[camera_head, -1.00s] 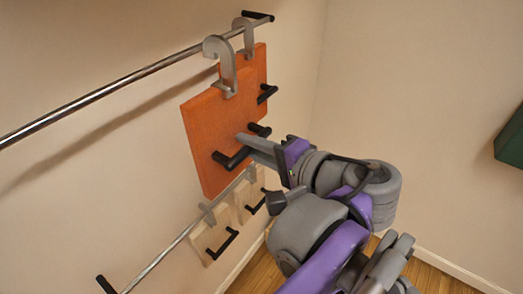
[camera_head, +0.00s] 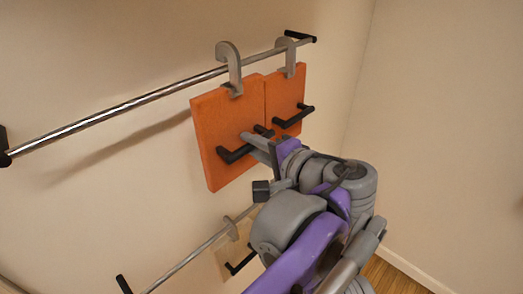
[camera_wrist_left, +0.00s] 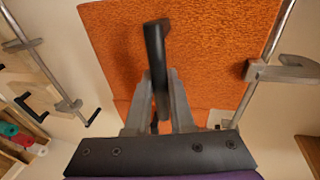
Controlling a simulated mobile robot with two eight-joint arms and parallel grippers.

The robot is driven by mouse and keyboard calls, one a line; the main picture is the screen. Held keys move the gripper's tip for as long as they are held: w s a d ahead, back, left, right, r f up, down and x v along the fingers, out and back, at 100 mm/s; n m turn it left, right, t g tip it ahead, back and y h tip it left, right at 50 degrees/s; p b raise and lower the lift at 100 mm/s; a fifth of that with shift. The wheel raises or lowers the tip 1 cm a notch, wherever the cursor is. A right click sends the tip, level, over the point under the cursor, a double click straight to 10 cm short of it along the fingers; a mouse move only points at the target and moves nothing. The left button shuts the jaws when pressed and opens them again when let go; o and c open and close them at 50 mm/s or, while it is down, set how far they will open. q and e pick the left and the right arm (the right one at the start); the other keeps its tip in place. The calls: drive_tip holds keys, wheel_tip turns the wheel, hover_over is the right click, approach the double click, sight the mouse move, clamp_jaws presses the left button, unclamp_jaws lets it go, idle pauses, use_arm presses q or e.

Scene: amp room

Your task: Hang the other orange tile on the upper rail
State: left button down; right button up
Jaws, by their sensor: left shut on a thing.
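My left gripper (camera_head: 262,145) is shut on the black handle (camera_head: 234,154) of the nearer orange tile (camera_head: 215,120). In the left wrist view my gripper's fingers (camera_wrist_left: 160,100) clasp this handle, with the orange tile (camera_wrist_left: 210,40) behind it. The tile hangs upright below the upper rail (camera_head: 130,102). Its grey hook (camera_head: 231,62) arches at the rail; I cannot tell whether it rests on it. The first orange tile (camera_head: 284,92) hangs by its hook (camera_head: 289,58) close to the rail's right end. The right gripper is not visible.
A lower rail (camera_head: 185,262) runs below, with a pale tile (camera_head: 232,258) partly hidden by my arm. The upper rail is free left of the nearer tile. In the left wrist view a shelf with coloured rolls (camera_wrist_left: 12,130) stands at the lower left.

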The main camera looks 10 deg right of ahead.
use_arm(q)
drive_tip(key=shift+w+a+f+b, duration=0.4)
drive_tip(key=shift+w+f, duration=0.15)
drive_tip(key=shift+f, duration=0.15)
drive_tip(key=shift+w+a+f+b, duration=0.4)
drive_tip(key=shift+w+f, duration=0.15)
drive_tip(key=shift+f, duration=0.15)
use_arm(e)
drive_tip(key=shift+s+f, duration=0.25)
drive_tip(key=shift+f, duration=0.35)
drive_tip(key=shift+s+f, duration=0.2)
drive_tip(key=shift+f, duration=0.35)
use_arm(q)
drive_tip(key=c, duration=0.7)
unclamp_jaws()
